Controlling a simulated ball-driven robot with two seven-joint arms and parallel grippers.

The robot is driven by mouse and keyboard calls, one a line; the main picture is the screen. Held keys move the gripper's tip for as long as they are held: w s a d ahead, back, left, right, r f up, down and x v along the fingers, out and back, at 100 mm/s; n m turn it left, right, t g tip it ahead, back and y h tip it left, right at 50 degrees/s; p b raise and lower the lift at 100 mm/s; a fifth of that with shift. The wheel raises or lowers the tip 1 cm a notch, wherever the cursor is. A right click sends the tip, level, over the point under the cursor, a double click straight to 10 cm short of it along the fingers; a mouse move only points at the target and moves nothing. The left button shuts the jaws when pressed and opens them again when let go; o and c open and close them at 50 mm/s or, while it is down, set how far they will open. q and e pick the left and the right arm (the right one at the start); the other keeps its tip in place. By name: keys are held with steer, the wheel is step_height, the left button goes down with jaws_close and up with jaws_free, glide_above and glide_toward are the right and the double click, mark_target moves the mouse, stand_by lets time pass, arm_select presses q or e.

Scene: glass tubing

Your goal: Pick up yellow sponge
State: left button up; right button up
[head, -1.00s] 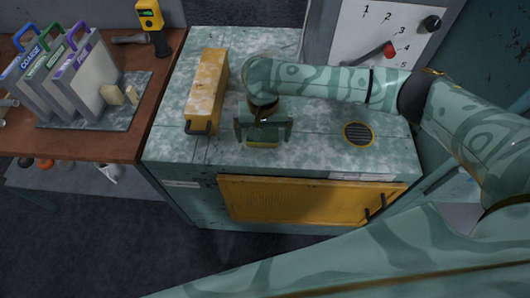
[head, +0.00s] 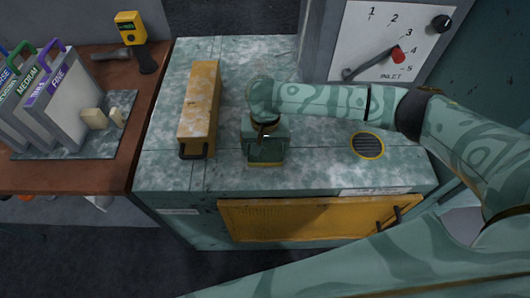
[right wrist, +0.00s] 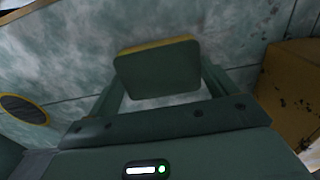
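The yellow sponge shows as a thin yellow edge (head: 265,164) under a dark green top, on or just above the worn green cabinet top (head: 310,150). In the right wrist view the sponge (right wrist: 157,72) shows its green face with a yellow rim. My right gripper (head: 265,151) points down over it. In the right wrist view its fingers (right wrist: 160,85) lie close against both sides of the sponge, shut on it. I cannot tell if the sponge is clear of the surface. My left gripper is not in view.
A long yellow box with a black handle (head: 200,105) stands left of my gripper. A round vent (head: 367,145) lies to the right. An inlet dial panel (head: 385,45) stands behind. A brown bench (head: 60,178) with labelled abrasive holders is at the left.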

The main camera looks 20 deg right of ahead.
mark_target(265, 151)
steer(key=shift+r+p, duration=0.35)
steer(key=shift+r, duration=0.15)
step_height(265, 151, up, 3)
steer(key=shift+r+p, duration=0.1)
steer(key=shift+p, duration=0.95)
steer(key=s+d+r+p, duration=0.6)
steer(key=s+d+r, duration=0.2)
steer(key=s+d, duration=0.1)
steer(key=shift+d+r, duration=0.4)
steer(key=shift+d, duration=0.5)
steer(key=shift+o, duration=0.4)
